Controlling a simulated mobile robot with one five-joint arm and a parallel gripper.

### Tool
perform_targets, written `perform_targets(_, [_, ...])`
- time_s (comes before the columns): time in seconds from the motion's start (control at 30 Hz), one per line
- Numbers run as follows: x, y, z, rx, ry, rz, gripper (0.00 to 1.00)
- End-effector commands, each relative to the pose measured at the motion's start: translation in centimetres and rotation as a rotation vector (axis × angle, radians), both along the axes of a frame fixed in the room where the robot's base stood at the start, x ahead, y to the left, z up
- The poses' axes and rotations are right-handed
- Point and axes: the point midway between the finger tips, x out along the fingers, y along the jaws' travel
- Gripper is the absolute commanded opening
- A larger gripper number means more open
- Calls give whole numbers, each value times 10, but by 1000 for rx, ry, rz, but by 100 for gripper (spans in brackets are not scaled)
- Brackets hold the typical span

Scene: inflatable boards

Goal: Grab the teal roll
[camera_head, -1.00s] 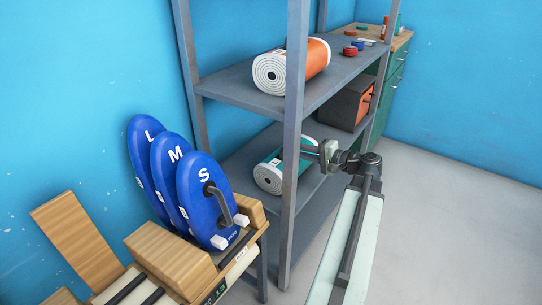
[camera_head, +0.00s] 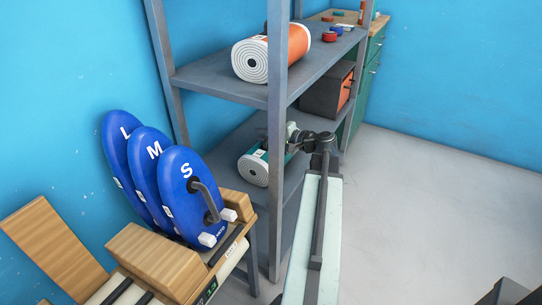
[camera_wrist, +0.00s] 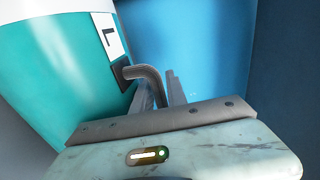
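The teal roll (camera_head: 253,168) lies on the lower shelf of the grey rack, its white spiral end facing me. The front post hides part of it. In the wrist view its teal side (camera_wrist: 65,75) fills the left, with a white label and a dark bent handle (camera_wrist: 148,74). My gripper (camera_wrist: 162,90) is at the roll's side; its two fingers stand apart, with the handle's bent part beside or between them. I cannot tell if they touch it. In the head view, my gripper (camera_head: 290,135) is just right of the post, reaching over the lower shelf.
An orange roll (camera_head: 255,58) lies on the upper shelf (camera_head: 222,87), above my gripper. The rack's front post (camera_head: 277,150) stands close to my arm. A dark box (camera_head: 325,92) sits further back. Blue boards (camera_head: 190,200) lean at the left.

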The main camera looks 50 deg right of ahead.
Motion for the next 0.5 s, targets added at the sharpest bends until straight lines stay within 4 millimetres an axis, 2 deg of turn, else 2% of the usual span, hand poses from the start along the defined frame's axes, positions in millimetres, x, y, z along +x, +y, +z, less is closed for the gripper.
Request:
perform_targets(0.2, [3, 1, 0, 0, 0, 0, 18])
perform_targets(0.27, [3, 1, 0, 0, 0, 0, 1])
perform_targets(0.5, [3, 1, 0, -1, 0, 1, 0])
